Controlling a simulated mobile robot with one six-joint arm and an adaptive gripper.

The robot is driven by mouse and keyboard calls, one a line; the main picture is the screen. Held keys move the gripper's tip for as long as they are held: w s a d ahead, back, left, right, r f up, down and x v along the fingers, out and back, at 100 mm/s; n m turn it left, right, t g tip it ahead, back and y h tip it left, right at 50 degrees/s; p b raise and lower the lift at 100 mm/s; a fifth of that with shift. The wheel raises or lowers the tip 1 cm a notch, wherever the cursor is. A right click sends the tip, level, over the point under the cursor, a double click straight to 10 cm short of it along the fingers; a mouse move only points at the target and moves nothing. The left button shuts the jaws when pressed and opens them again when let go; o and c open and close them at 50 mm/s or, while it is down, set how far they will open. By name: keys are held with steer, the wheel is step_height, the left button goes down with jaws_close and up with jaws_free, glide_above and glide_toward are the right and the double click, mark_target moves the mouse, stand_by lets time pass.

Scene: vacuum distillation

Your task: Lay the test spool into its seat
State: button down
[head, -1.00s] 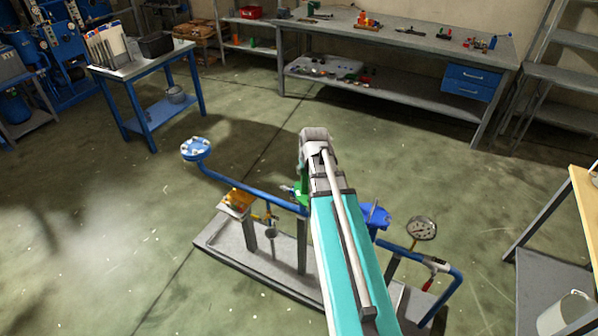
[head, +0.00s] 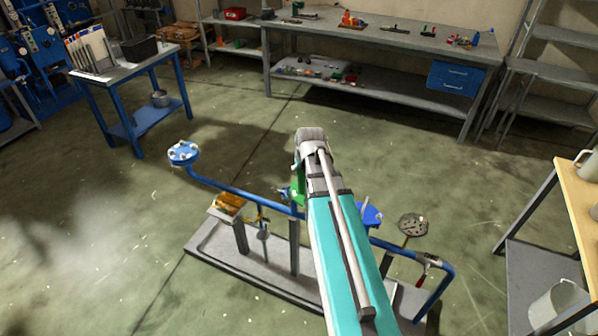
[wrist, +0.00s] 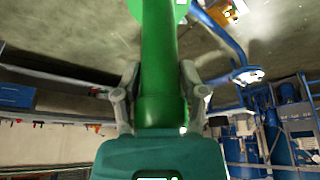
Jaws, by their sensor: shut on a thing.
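The green spool (wrist: 160,60) is a smooth tube with a wider green disc at its far end in the wrist view. My gripper (wrist: 158,95) is shut on it, with one finger on each side. In the head view only a small green part (head: 299,188) shows beside my arm, which hides the rest. Below it stands a grey base (head: 215,250) with posts that carry a blue pipe run (head: 235,190). An orange-yellow piece (head: 229,203) sits on the left post. I cannot tell which part is the seat, or whether the spool touches the rig.
A blue flange (head: 184,152) sticks out at the pipe's left end. A round gauge (head: 413,225) stands on the right. A blue cart (head: 142,117), a long workbench (head: 390,94) and a wooden-topped table (head: 578,205) stand around. The floor left of the rig is open.

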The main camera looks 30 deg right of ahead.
steer(key=w+d+f+n+y+b, duration=0.1)
steer(key=w+f+n+b, duration=0.1)
steer(key=w+n, duration=0.2)
steer(key=w+d+f+n+y+b, duration=0.2)
steer(key=w+n, duration=0.3)
steer(key=w, duration=0.4)
steer(key=shift+w+d+f+n+g+y+b, duration=0.2)
steer(key=shift+w+f+n+g+y+b, duration=0.15)
steer(key=shift+f+b, duration=0.35)
steer(key=shift+s, duration=0.15)
steer(key=shift+f, duration=0.2)
steer(key=shift+f+b, duration=2.7)
steer(key=shift+b, duration=0.15)
steer(key=shift+f+b, duration=0.85)
steer(key=shift+b, duration=0.05)
stand_by(0.5)
steer(key=shift+c, duration=0.4)
jaws_free()
stand_by(0.5)
